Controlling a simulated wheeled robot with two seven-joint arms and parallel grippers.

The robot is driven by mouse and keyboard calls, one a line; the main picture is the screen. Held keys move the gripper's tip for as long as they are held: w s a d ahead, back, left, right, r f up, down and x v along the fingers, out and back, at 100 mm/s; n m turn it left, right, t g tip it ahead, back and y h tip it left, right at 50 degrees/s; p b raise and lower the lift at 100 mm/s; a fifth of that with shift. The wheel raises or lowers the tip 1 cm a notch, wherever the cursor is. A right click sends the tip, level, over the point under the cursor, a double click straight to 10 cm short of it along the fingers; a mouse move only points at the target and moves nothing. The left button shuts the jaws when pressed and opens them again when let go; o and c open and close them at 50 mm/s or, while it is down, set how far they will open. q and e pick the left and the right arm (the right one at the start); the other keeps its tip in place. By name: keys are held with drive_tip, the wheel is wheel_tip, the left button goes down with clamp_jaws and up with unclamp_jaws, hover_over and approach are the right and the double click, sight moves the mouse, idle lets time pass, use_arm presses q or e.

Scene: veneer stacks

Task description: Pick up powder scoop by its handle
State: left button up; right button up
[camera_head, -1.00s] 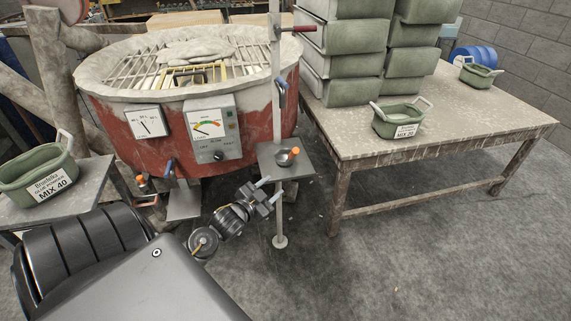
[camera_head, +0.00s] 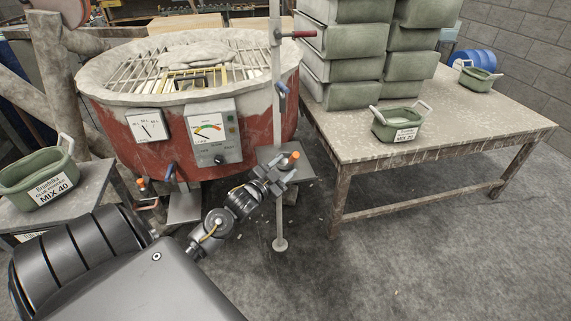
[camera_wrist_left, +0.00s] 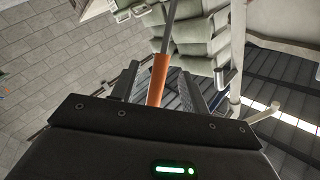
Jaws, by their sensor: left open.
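The powder scoop (camera_head: 294,155) shows its orange handle end above a small grey shelf on a metal stand. In the left wrist view its orange handle (camera_wrist_left: 157,82) stands between my left gripper's fingers, with a grey shaft running on upward. My left gripper (camera_head: 279,171) is at the shelf, close beside the handle. It also shows in the left wrist view (camera_wrist_left: 157,72), open, with gaps on both sides of the handle. The scoop's bowl is hidden. My right gripper is in neither view.
The red mixer drum (camera_head: 155,158) with a grille stands behind the small shelf (camera_head: 270,155). The stand's pole (camera_head: 276,110) rises close by. A long table (camera_head: 450,120) with green tubs (camera_head: 399,122) is at right. A tub marked MIX 40 (camera_head: 40,178) is at left. The floor at right is clear.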

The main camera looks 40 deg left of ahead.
sight(290, 162)
use_arm(q)
drive_tip(key=w, duration=0.2)
drive_tip(key=w+p, duration=0.1)
drive_tip(key=w, duration=0.1)
drive_tip(key=shift+w+a, duration=0.2)
drive_tip(key=shift+w, duration=0.2)
drive_tip(key=shift+r, duration=0.1)
clamp_jaws()
